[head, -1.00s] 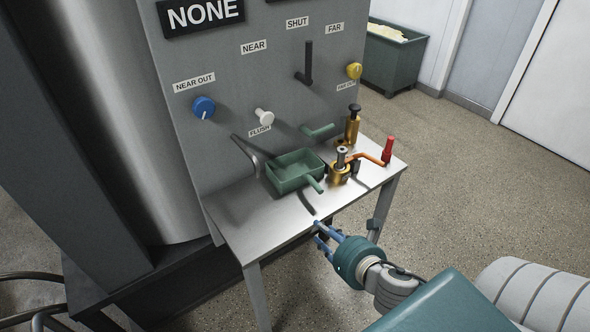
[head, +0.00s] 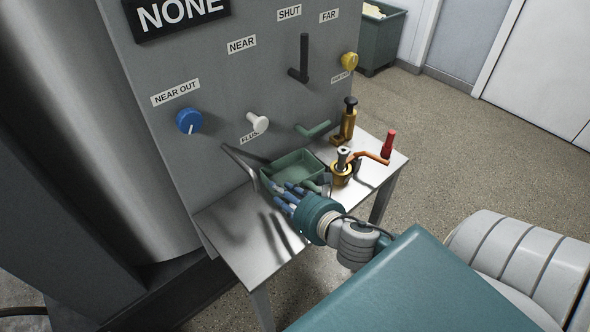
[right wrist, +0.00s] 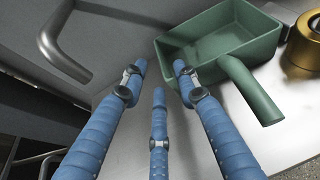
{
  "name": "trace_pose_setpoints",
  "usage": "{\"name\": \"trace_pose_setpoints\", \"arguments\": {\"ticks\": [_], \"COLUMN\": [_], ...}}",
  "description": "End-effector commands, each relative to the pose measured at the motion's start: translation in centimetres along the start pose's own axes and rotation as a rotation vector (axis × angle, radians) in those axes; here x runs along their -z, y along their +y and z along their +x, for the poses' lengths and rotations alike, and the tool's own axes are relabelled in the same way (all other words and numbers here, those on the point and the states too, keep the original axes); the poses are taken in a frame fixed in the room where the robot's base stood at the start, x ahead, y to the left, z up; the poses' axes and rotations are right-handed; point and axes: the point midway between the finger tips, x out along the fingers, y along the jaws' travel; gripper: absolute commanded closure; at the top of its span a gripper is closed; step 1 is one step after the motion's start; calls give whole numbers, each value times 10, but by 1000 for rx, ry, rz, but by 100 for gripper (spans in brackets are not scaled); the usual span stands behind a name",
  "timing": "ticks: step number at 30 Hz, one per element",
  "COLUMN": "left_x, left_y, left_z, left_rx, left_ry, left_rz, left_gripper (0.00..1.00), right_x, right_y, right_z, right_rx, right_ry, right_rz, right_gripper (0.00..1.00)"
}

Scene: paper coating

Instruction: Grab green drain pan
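The green drain pan (head: 291,163) sits on the small metal table against the grey panel. It is a shallow rectangular tray with a round green handle, which shows clearly in the right wrist view (right wrist: 248,90). My right gripper (head: 283,193) is at the pan's near side in the head view, by the handle, partly covering the pan. In the right wrist view its blue fingers (right wrist: 160,80) are spread apart with nothing between them. The pan lies ahead and to the right of them there. My left gripper is not in view.
A bent grey pipe (head: 240,164) is left of the pan. The table's front left (head: 238,230) is bare.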

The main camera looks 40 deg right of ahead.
Motion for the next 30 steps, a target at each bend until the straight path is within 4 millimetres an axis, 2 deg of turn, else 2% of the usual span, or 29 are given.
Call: {"name": "trace_pose_setpoints", "arguments": {"ticks": [5, 12, 16, 23, 27, 28, 30], "left_x": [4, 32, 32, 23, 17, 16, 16], "left_y": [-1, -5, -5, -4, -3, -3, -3], "left_z": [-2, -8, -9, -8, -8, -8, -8], "left_rx": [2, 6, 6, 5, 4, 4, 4], "left_ry": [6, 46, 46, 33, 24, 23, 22], "left_rz": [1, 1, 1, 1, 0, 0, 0], "left_gripper": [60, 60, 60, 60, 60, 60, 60], "right_x": [-1, -1, 0, 1, 1, 1, 1], "right_y": [0, 1, 2, 2, 2, 2, 2], "right_z": [12, 47, 57, 59, 58, 58, 58], "right_rx": [0, 1, -1, -2, -1, -1, -1], "right_ry": [-1, -1, 0, 1, 1, 1, 1], "right_rz": [1, 2, 1, 0, 0, 0, 0], "right_gripper": [70, 70, 70, 70, 96, 100, 100]}}
